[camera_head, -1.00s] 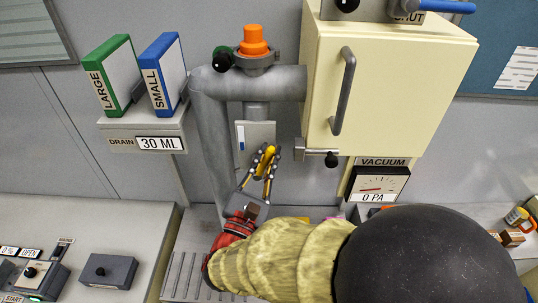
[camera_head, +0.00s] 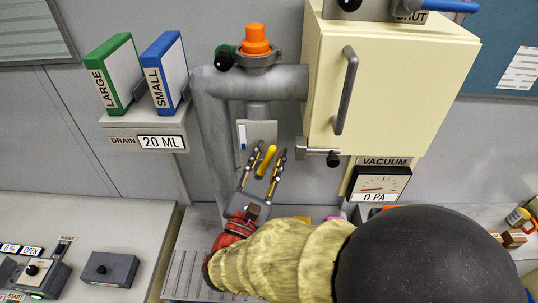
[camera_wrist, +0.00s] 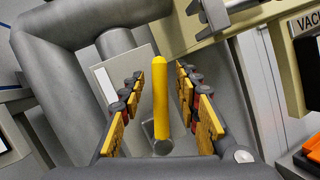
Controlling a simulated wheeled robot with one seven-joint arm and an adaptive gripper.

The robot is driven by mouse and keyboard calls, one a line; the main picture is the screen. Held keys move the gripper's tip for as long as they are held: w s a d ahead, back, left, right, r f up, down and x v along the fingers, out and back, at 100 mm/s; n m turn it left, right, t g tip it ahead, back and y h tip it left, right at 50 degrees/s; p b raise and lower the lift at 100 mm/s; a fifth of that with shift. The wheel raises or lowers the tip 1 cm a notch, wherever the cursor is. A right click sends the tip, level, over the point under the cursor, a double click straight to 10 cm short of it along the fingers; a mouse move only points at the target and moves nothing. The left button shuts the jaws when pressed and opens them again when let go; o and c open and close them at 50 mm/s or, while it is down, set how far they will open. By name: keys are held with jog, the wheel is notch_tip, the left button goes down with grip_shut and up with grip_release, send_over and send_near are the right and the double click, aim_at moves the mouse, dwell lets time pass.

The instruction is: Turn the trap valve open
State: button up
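A yellow lever (camera_head: 266,161), which looks like the trap valve's handle, is at the wall below the grey pipe. It tilts up to the right in the head view. In the wrist view the yellow lever (camera_wrist: 160,95) stands nearly upright, with its lower end at a grey round fitting. My gripper (camera_head: 268,150) is open around it, one finger on each side. In the wrist view there is a clear gap between the lever and each finger of my gripper (camera_wrist: 160,78). No label on the lever is visible.
A grey pipe (camera_head: 212,130) with an orange cap (camera_head: 255,40) and a green-black knob (camera_head: 224,58) is above. A cream cabinet (camera_head: 400,90) juts out at right. The drain display (camera_head: 160,142) reads 20 ML; the vacuum gauge (camera_head: 381,184) reads 0 PA.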

jog(key=v, duration=1.1)
jog(key=shift+s+a, duration=0.2)
jog(key=shift+s, duration=0.15)
jog(key=shift+f, duration=0.1)
